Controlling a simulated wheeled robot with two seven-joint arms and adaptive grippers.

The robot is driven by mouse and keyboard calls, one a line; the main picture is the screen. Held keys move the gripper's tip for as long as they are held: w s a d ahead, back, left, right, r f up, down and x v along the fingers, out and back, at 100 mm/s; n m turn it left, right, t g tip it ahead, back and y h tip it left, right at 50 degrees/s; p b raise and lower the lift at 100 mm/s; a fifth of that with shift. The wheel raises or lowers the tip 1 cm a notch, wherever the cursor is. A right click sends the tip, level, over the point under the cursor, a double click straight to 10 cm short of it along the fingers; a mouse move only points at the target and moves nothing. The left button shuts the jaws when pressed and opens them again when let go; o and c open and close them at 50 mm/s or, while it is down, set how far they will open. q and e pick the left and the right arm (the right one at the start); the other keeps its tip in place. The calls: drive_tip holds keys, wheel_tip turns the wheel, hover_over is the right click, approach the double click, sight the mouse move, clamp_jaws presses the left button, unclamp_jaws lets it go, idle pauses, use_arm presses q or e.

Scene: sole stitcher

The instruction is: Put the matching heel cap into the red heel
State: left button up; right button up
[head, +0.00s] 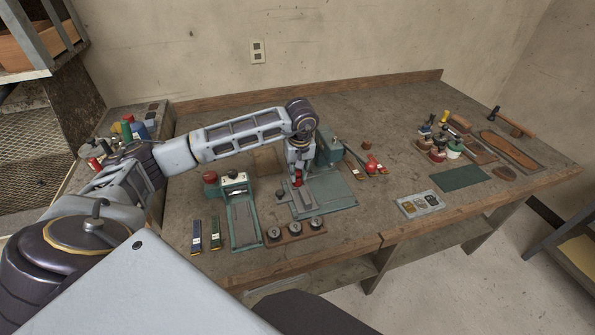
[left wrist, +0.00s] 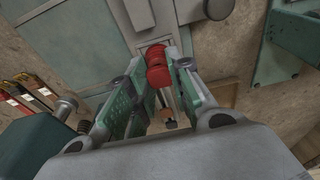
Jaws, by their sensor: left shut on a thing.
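My left gripper (head: 298,182) is over the green plate at the middle of the bench, pointing down. Whether the piece touches the surface below is unclear. A light grey tray (head: 408,212) near the front right edge holds several small pieces of differing colours, possibly heel caps; which one matches cannot be told. My right gripper is not in view.
A green plate (head: 335,196) lies under the gripper, with a green machine block (head: 328,150) behind. A wooden rack (head: 275,237) with three round parts, a long green tray (head: 233,222) and a dark green mat (head: 460,178) are nearby. The bench between rack and grey tray is clear.

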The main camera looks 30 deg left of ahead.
use_arm(q)
drive_tip(key=shift+f+b, duration=0.2)
drive_tip(key=shift+b, duration=0.1)
idle(0.8)
idle(0.4)
drive_tip(key=o, duration=0.7)
drive_tip(key=shift+o, duration=0.6)
drive_tip(key=shift+o, duration=1.1)
drive_tip(key=shift+r, duration=0.2)
drive_tip(key=shift+r+p, duration=1.75)
drive_tip(key=shift+r, duration=1.55)
